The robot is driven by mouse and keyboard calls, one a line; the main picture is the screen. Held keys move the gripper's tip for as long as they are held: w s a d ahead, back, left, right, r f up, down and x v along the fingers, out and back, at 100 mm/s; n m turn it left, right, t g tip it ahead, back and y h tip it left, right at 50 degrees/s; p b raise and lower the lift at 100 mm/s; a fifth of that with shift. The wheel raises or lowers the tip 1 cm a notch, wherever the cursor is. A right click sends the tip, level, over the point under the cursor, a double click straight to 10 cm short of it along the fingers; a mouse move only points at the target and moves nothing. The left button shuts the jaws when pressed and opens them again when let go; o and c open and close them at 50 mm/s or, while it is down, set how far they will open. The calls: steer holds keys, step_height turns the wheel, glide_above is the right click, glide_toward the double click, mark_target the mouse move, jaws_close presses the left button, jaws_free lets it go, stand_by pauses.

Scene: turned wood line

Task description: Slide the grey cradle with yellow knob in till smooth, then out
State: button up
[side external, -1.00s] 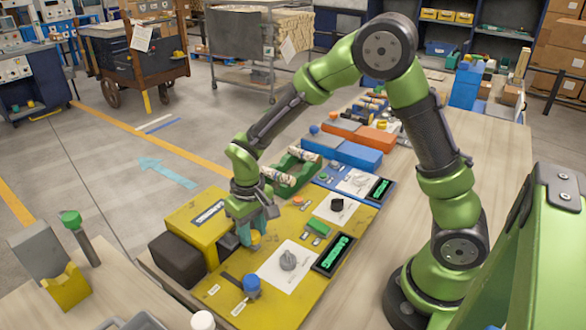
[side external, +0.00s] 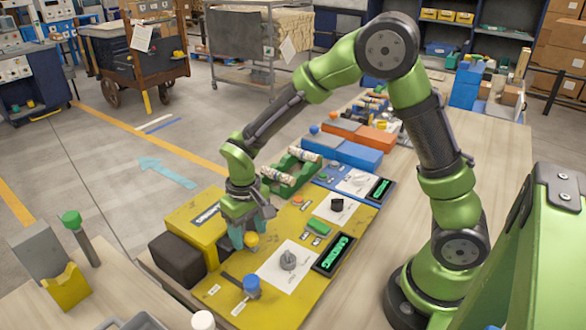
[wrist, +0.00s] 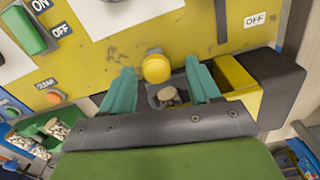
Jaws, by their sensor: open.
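The yellow knob (wrist: 155,68) shows in the wrist view just beyond the tips of my gripper (wrist: 160,82), roughly between them. The grey cradle (wrist: 153,92) is partly hidden between the fingers, and a pale round wooden piece (wrist: 168,96) sits in it. In the side view my gripper (side external: 250,230) points down over the yellow panel, with the yellow knob (side external: 251,240) low beside its fingers. The jaws are open, with a finger on each side and neither clearly touching the knob. The yellow box (side external: 200,226) of the sander stands left of the gripper.
A blue knob (side external: 251,283) stands on the panel nearer the camera. A grey dial (side external: 288,259), a green switch (side external: 318,227) and a dark display (side external: 335,253) with green lettering lie to the right. A green rack (side external: 290,176) with turned pieces stands behind.

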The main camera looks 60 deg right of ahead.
step_height(320, 180, up, 16)
stand_by(0.3)
steer(key=shift+w, duration=0.1)
steer(key=s+d+r+m+t+y, duration=0.1)
steer(key=s+d+t, duration=0.1)
steer(key=s, duration=0.5)
steer(key=s+d+r+m+t+y, duration=0.1)
steer(key=s+d+r+t, duration=0.1)
steer(key=s+t, duration=0.3)
steer(key=s, duration=0.2)
steer(key=shift+s+d+r, duration=0.3)
steer(key=shift+s+d, duration=0.05)
stand_by(0.8)
